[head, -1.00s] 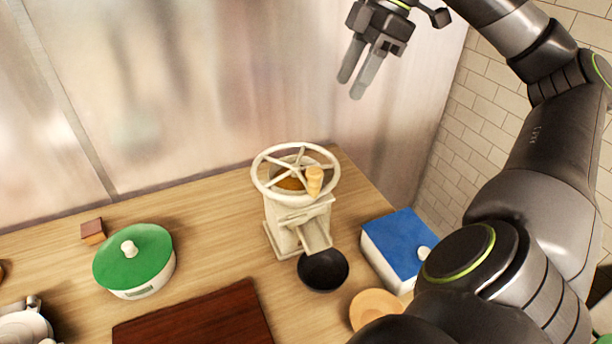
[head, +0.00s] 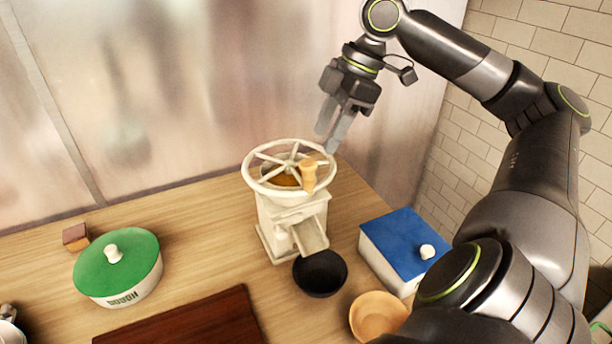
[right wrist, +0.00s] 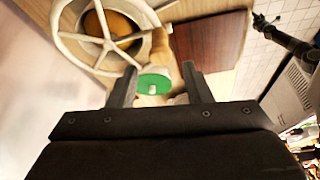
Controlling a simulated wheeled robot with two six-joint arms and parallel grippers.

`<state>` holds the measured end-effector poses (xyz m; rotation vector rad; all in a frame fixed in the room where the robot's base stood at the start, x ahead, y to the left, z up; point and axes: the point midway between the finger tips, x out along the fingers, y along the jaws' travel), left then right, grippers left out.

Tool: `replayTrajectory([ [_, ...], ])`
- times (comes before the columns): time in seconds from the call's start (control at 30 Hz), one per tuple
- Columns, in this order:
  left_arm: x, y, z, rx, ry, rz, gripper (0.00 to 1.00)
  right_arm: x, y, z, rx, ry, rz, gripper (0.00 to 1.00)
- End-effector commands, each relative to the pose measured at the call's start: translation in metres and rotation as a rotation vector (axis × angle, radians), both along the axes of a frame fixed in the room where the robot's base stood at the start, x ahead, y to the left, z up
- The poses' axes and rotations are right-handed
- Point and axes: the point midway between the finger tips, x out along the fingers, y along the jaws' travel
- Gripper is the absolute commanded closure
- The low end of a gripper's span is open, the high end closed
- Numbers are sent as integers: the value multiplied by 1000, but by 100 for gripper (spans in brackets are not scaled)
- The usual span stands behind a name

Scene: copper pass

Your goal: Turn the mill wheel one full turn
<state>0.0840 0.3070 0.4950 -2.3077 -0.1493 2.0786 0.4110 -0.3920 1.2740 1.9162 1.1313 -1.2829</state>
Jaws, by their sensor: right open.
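The cream mill (head: 292,222) stands on the wooden counter, with a spoked wheel (head: 254,181) on top and a light wooden knob (head: 308,176) upright on the near right of its rim. The wheel (right wrist: 72,41) and the knob (right wrist: 159,48) also show in the right wrist view, with the knob ahead of the fingers. My right gripper (head: 330,136) is open and empty, above and to the right of the wheel, with its fingers pointing down. It is apart from the knob. My left gripper is not in view.
A black bowl (head: 320,275) sits under the mill's spout. A blue-lidded box (head: 400,240) and a wooden bowl (head: 378,316) are at the right. A green-lidded pot (head: 118,268) and dark board (head: 190,322) are at the left. A metal wall stands behind.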

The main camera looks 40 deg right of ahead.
Motion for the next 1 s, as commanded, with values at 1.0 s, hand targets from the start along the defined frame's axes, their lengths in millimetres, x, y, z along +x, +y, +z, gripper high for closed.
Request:
replayTrajectory([
  [1.0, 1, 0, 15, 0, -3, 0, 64, 19, 36, -97, 1, 0, 0, 55],
])
